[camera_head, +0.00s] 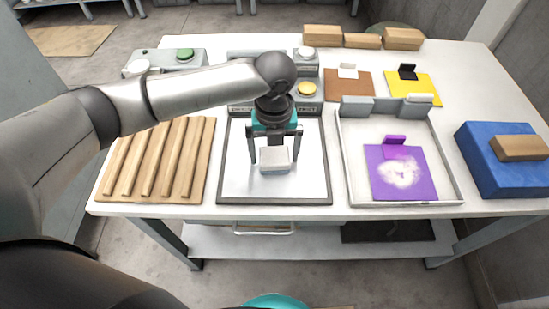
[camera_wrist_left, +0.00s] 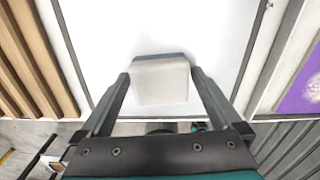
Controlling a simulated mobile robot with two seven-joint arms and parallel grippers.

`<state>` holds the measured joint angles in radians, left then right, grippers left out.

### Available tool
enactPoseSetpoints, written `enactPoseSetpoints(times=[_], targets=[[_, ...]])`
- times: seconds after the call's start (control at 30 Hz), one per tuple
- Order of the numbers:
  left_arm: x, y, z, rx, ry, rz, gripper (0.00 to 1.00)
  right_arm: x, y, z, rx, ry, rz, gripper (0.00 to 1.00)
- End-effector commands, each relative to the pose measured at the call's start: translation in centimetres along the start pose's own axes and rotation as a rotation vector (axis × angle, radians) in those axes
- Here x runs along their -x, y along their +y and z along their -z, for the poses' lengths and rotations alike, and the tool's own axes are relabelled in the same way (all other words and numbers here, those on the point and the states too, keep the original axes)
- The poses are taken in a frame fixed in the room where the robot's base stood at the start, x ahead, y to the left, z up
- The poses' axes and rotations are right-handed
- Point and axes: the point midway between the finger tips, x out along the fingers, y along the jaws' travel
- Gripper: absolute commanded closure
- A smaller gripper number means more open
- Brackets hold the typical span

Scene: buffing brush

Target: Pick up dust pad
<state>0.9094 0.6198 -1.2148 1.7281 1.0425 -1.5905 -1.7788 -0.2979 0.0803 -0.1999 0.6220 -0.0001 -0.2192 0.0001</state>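A small white block (camera_head: 275,160), pad-like with a darker strip along one edge, sits over the white framed board (camera_head: 240,185) at the middle of the table. My left gripper (camera_head: 275,157) points down with one finger on each side of this block. In the left wrist view the block (camera_wrist_left: 160,80) lies centred between the fingertips, very close to both. I cannot tell whether the fingers press on it or whether it rests on the board. A purple pad (camera_head: 425,185) with a white dusty patch and a raised tab lies in the tray at the right. My right gripper is not in view.
A slatted wooden rack (camera_head: 195,160) is left of the board. The pale tray (camera_head: 347,165) is to its right, then a blue block (camera_head: 480,175) with a wooden piece on top. Button boxes (camera_head: 306,103), brown (camera_head: 345,87) and yellow (camera_head: 425,90) pads and wooden blocks (camera_head: 322,33) stand behind.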

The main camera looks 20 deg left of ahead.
Motion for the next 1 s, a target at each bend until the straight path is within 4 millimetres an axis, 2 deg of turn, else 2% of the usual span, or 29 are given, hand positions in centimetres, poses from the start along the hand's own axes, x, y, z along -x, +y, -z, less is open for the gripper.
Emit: enactPoseSetpoints(times=[0.07, 0.6, 0.87, 1.0], targets=[[0.0, 0.0, 0.0, 0.0, 0.0, 0.0, 0.11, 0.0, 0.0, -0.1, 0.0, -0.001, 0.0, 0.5], [0.1, 0.0, 0.0, 0.0, 0.0, 0.0, 0.72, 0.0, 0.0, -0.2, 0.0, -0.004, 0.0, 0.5], [0.3, 0.0, -0.1, 0.0, -0.001, 0.0, 0.73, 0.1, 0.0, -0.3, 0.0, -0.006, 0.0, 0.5], [1.8, 0.0, -0.1, 0.0, -0.002, 0.002, 0.73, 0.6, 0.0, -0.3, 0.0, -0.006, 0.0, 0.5]])
